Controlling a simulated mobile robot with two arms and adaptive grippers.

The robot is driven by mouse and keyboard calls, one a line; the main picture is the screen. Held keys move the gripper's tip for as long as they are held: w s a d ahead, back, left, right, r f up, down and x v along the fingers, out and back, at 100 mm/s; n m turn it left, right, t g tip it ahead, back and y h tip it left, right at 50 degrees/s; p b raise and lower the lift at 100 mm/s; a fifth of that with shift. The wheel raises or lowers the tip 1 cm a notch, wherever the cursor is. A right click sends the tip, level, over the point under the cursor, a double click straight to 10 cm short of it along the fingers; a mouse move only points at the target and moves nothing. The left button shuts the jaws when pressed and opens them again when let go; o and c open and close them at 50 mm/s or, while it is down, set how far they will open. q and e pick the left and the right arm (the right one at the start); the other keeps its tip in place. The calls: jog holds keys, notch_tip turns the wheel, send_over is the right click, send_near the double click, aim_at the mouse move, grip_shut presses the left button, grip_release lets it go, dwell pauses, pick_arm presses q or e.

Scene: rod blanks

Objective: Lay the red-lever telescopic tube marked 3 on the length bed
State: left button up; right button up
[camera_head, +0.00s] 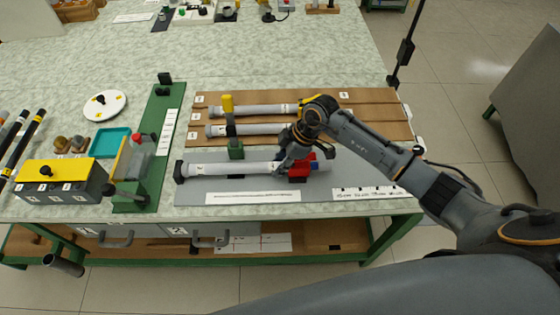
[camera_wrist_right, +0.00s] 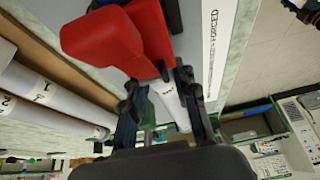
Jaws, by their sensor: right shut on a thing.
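The red-lever tube (camera_head: 232,168) is pale grey and lies lengthwise along the grey length bed (camera_head: 225,185), its left end near a dark stop block (camera_head: 180,172). Its red lever (camera_wrist_right: 120,35) is large in the right wrist view; red also shows beside the gripper in the head view (camera_head: 300,171). My right gripper (camera_head: 287,163) is at the tube's right end and shut on it. In the right wrist view the fingers (camera_wrist_right: 160,108) flank the tube (camera_wrist_right: 170,100). The mark on this tube is too small to read. My left gripper is not in view.
Two other tubes, a yellow-ended one (camera_head: 255,111) and a grey one (camera_head: 257,129), lie on the wooden rack (camera_head: 370,112) behind the bed. A green fixture (camera_head: 150,155) stands to the left, beside a yellow-topped box (camera_head: 58,170). The table's front edge is close to the bed.

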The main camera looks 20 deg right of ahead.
jog(key=shift+f, duration=0.45)
dwell(0.4)
jog(key=o, duration=0.9)
jog(key=v, duration=1.2)
